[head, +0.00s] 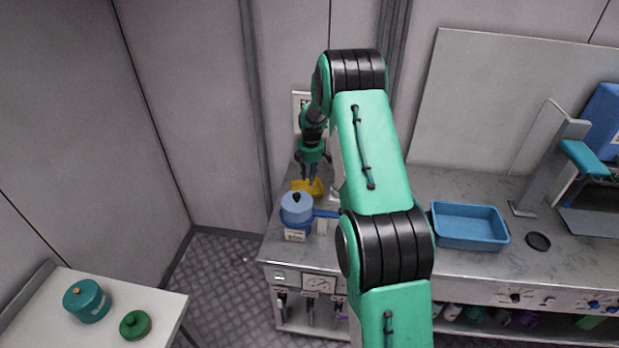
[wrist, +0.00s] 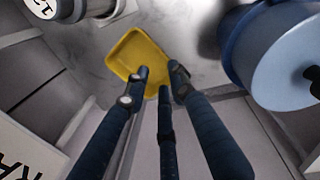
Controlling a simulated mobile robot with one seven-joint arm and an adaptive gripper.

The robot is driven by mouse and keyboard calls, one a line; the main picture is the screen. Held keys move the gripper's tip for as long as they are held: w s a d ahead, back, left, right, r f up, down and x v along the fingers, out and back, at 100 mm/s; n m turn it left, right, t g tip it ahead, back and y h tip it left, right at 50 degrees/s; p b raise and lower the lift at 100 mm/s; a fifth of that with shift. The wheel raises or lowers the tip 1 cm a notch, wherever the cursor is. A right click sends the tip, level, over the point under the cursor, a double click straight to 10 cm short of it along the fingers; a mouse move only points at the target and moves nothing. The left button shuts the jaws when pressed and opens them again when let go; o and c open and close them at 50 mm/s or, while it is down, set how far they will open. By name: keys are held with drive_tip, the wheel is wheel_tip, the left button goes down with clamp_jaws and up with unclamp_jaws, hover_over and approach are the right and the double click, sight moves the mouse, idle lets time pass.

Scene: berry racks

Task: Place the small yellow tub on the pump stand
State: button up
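The small yellow tub (head: 307,188) sits on the left end of the grey worktop, just behind a blue lidded pot. It also shows in the wrist view (wrist: 128,50), on the grey surface. My gripper (head: 311,181) points down at the tub. In the wrist view its fingertips (wrist: 161,76) are spread apart, with the tub's near right side between or just behind them. Contact is hard to tell. I cannot clearly pick out the pump stand; my arm hides part of the worktop.
The blue lidded pot (head: 296,209) stands close in front of the tub, on a labelled base, its handle pointing right. A blue tray (head: 468,244), a black disc (head: 538,241) and a tall grey apparatus (head: 550,170) are farther right. A white side table (head: 60,332) holds a teal pot (head: 87,302).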

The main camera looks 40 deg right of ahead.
drive_tip(key=s+a+r+m+t, duration=0.15)
drive_tip(key=s+a+r, duration=0.35)
drive_tip(key=a+r, duration=0.6)
drive_tip(key=s+a+r+m, duration=0.3)
drive_tip(key=s+a+r, duration=0.3)
drive_tip(key=r, duration=0.9)
drive_tip(key=s+a+r+m+t, duration=0.1)
drive_tip(key=s+a+r+m, duration=0.3)
drive_tip(key=s+a+r, duration=0.7)
drive_tip(key=s+a+m+t, duration=0.1)
drive_tip(key=s+a, duration=0.4)
drive_tip(key=s, duration=0.7)
drive_tip(key=s+a+m+t, duration=0.1)
drive_tip(key=s+a+m, duration=0.3)
drive_tip(key=s, duration=0.8)
drive_tip(key=shift+s+a+f+y, duration=0.15)
drive_tip(key=shift+a+y, duration=0.15)
drive_tip(key=shift+a, duration=0.35)
